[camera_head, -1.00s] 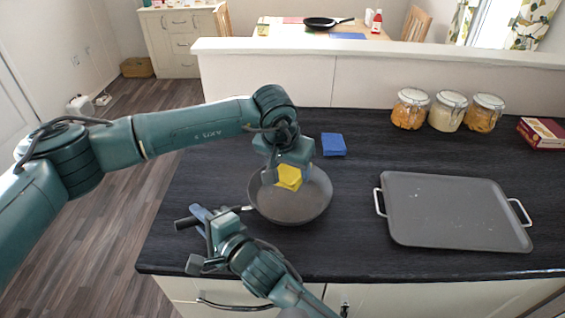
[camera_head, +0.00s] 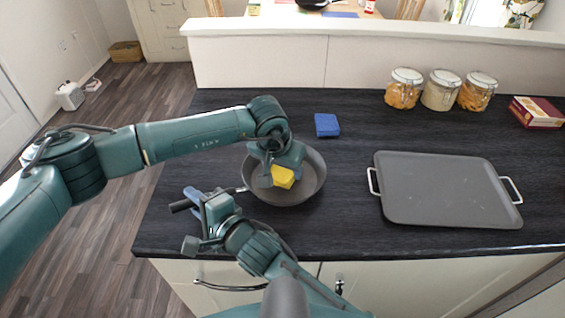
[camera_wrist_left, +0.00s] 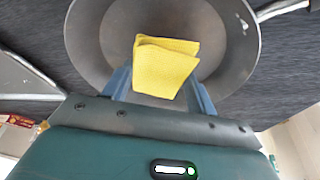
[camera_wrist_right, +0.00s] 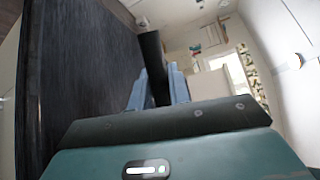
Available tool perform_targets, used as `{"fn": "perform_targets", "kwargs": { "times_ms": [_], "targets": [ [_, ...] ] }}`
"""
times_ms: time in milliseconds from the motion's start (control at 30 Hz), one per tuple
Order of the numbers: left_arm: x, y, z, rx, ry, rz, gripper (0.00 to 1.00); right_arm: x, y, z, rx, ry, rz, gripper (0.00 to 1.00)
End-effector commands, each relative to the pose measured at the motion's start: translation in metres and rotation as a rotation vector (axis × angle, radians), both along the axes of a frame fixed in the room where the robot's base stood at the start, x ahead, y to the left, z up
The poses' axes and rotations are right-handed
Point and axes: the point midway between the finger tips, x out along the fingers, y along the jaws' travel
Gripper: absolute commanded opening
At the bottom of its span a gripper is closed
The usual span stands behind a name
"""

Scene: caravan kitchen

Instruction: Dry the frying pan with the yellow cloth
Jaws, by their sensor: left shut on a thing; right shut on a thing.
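The grey frying pan (camera_head: 308,188) is on the dark worktop at the left of the head view, its black handle (camera_head: 181,206) pointing left. My right gripper (camera_head: 200,198) is shut on the handle, which also shows between its fingers in the right wrist view (camera_wrist_right: 153,62). My left gripper (camera_head: 268,174) is over the pan, shut on the folded yellow cloth (camera_head: 283,177). In the left wrist view the cloth (camera_wrist_left: 165,68) sticks out from the fingers over the pan's inside (camera_wrist_left: 105,45). I cannot tell whether the cloth touches the pan.
A blue cloth or sponge (camera_head: 327,125) lies behind the pan. A grey tray (camera_head: 440,185) with side handles lies to the right. Several glass jars (camera_head: 440,92) and a red box (camera_head: 537,112) stand at the back right. Worktop between pan and tray is clear.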

Motion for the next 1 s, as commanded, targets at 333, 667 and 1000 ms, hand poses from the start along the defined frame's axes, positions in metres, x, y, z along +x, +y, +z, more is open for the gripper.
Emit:
{"fn": "perform_targets", "kwargs": {
  "times_ms": [333, 667, 1000],
  "targets": [
    [0.0, 0.0, 0.0, 0.0, 0.0, 0.0, 0.18, 0.0, 0.0, 0.0, 0.0, 0.0, -0.001, 0.0],
    [0.0, 0.0, -0.006, 0.0, 0.0, 0.0, 0.18, 0.0, 0.0, 0.0, 0.0, 0.0, -0.001, 0.0],
    [0.0, 0.0, -0.013, 0.0, 0.0, 0.0, 0.18, 0.0, 0.0, 0.0, 0.0, 0.0, -0.001, 0.0]
  ]
}}
